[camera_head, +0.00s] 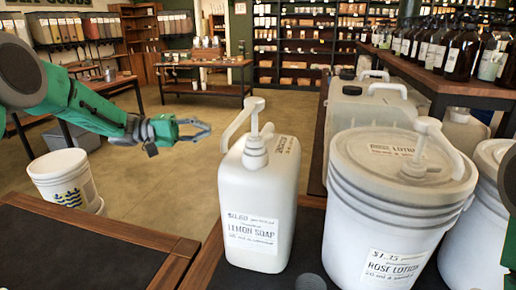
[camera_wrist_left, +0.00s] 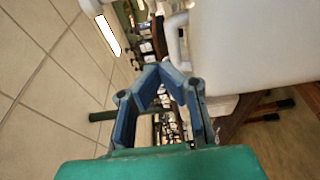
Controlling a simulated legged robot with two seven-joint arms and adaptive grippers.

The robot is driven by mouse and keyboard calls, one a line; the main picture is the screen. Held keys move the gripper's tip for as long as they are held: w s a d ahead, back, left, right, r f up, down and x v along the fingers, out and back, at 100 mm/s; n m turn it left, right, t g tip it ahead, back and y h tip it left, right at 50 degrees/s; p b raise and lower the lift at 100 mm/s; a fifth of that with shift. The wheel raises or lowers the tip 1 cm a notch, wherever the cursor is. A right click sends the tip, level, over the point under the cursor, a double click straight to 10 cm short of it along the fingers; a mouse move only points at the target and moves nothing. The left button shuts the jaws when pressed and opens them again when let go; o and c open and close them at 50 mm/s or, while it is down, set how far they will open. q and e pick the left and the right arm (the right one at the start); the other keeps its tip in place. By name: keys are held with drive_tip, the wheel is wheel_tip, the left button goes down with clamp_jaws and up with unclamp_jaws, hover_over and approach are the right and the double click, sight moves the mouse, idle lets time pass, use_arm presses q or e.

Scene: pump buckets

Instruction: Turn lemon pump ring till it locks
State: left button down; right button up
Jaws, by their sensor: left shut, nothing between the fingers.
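The white lemon soap jug (camera_head: 257,196) stands upright on the dark table in front, its label facing me. The white pump (camera_head: 254,116) sits on its top with the spout pointing left, and the pump ring (camera_head: 255,152) is at its base on the jug's neck. My left gripper (camera_head: 205,128) is shut and empty, in the air left of the pump and apart from it. In the left wrist view the blue fingers (camera_wrist_left: 160,72) show with a large white surface (camera_wrist_left: 252,45) to their right, probably the jug. My right gripper is not in view.
A white rose lotion bucket (camera_head: 388,215) with its own pump (camera_head: 422,145) stands close right of the jug. More white containers (camera_head: 370,103) are behind it. A white pail (camera_head: 62,180) stands at the left. Brown bottles (camera_head: 465,50) line a shelf at the back right. The table left of the jug is clear.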

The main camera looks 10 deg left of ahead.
use_arm(q)
drive_tip(key=x, duration=0.5)
drive_tip(key=shift+s+d+r, duration=0.1)
drive_tip(key=shift+s+r, duration=0.1)
drive_tip(key=shift+s, duration=0.05)
drive_tip(key=x, duration=0.4)
drive_tip(key=shift+w+f, duration=0.2)
drive_tip(key=shift+w, duration=0.2)
drive_tip(key=d, duration=0.1)
drive_tip(key=s+d, duration=0.1)
drive_tip(key=d, duration=0.1)
drive_tip(key=s+d, duration=0.1)
drive_tip(key=shift+s+d+r, duration=0.15)
drive_tip(key=shift+d+r, duration=0.05)
drive_tip(key=shift+d, duration=0.6)
drive_tip(key=shift+a+f, duration=0.1)
drive_tip(key=shift+a, duration=0.4)
drive_tip(key=shift+a+p, duration=0.3)
drive_tip(key=shift+p, duration=1.2)
drive_tip(key=shift+d, duration=0.9)
drive_tip(key=v, duration=1.1)
drive_tip(key=shift+a, duration=0.15)
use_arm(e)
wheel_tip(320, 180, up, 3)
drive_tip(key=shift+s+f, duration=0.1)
